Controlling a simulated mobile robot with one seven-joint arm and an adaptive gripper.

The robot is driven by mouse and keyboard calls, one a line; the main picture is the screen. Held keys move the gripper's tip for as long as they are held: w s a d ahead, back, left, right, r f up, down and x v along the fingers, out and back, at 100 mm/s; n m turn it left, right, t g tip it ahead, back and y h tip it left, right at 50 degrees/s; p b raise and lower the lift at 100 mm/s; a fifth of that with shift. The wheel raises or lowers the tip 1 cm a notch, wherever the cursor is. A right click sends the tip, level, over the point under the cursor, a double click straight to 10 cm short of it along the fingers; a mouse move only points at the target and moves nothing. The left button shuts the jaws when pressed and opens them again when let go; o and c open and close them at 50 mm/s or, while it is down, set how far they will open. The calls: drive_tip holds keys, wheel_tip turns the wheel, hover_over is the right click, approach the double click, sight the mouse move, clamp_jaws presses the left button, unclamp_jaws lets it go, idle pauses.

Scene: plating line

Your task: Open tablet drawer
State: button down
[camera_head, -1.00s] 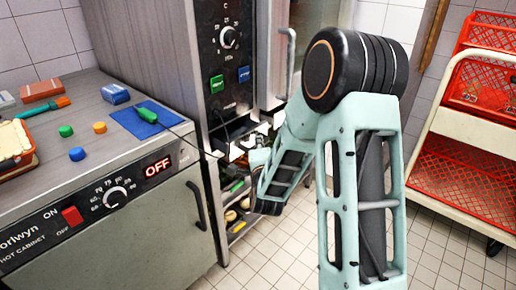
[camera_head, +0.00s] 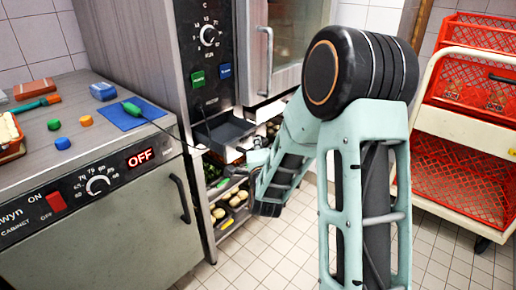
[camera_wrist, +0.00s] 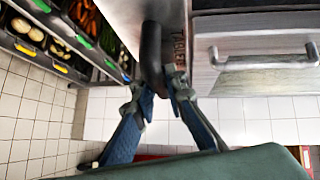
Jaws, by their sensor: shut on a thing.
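The tablet drawer (camera_head: 222,134) is a dark, shallow drawer low in the tall steel oven's front, below the green and blue buttons. It stands out from the front, and its open top shows. My gripper (camera_head: 258,157) is at the drawer's right front end, partly hidden by my own arm. In the wrist view, my gripper (camera_wrist: 162,88) has its two fingers closed around a dark rounded bar (camera_wrist: 151,50), which looks like the drawer's handle. The inside of the drawer is too small to make out.
The hot cabinet (camera_head: 100,205) stands at left, with coloured pucks and a blue mat (camera_head: 132,114) on top. Vegetable shelves (camera_head: 230,205) lie below the drawer. A trolley with red crates (camera_head: 465,170) stands at right. Tiled floor lies open between.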

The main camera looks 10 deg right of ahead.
drive_tip(key=c, duration=1.9)
unclamp_jaws()
drive_tip(key=shift+c, duration=0.2)
drive_tip(key=v, duration=0.7)
drive_tip(key=shift+s, duration=0.25)
drive_tip(key=shift+r, duration=0.1)
